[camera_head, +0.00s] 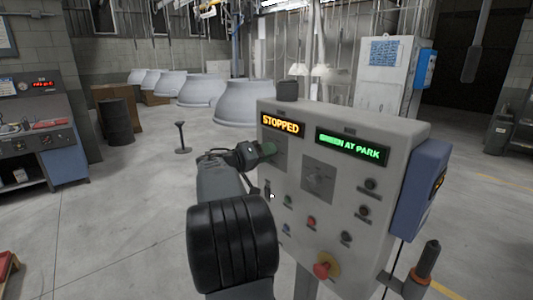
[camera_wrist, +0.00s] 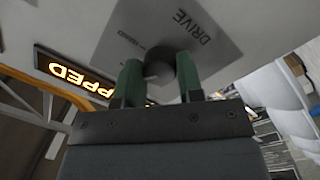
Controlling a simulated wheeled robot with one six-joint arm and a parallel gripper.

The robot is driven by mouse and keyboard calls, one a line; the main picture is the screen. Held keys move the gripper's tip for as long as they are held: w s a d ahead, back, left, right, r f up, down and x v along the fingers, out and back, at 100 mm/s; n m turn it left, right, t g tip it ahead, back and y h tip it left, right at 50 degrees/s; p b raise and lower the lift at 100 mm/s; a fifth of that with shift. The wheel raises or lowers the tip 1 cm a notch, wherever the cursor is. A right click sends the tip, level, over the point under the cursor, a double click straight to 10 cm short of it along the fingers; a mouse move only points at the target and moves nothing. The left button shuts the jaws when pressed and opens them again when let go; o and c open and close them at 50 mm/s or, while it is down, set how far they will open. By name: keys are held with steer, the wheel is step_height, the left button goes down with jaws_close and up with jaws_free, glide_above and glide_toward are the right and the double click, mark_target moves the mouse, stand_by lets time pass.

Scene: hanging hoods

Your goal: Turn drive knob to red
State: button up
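The control panel (camera_head: 345,200) stands at the right of the head view, with an amber display (camera_head: 283,125) reading STOPPED. A green display (camera_head: 352,147) reads GREEN AT PARK. My gripper (camera_head: 267,152) is up at the panel's left dial plate, below the amber display, and hides the knob there. In the wrist view the plate (camera_wrist: 205,20) is marked DRIVE. The dark drive knob (camera_wrist: 160,62) lies between the two green fingers of my gripper (camera_wrist: 159,85). The fingers are apart, one on each side; firm contact is not clear. Which mark the knob points to is hidden.
A second dial plate (camera_head: 319,180) sits just right of my gripper. Several small buttons and a red mushroom button (camera_head: 325,268) are lower on the panel. A blue box (camera_head: 420,190) is on its right side. Open floor (camera_head: 120,220) lies to the left.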

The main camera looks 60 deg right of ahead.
steer(key=c, duration=0.4)
steer(key=shift+s+n+t+h+p, duration=0.1)
steer(key=shift+n+t+h+p, duration=0.35)
steer(key=shift+n, duration=5.8)
steer(key=shift+n+t+h+p, duration=0.25)
steer(key=shift+n+t+p, duration=0.3)
steer(key=shift+n, duration=6)
steer(key=shift+f, duration=0.1)
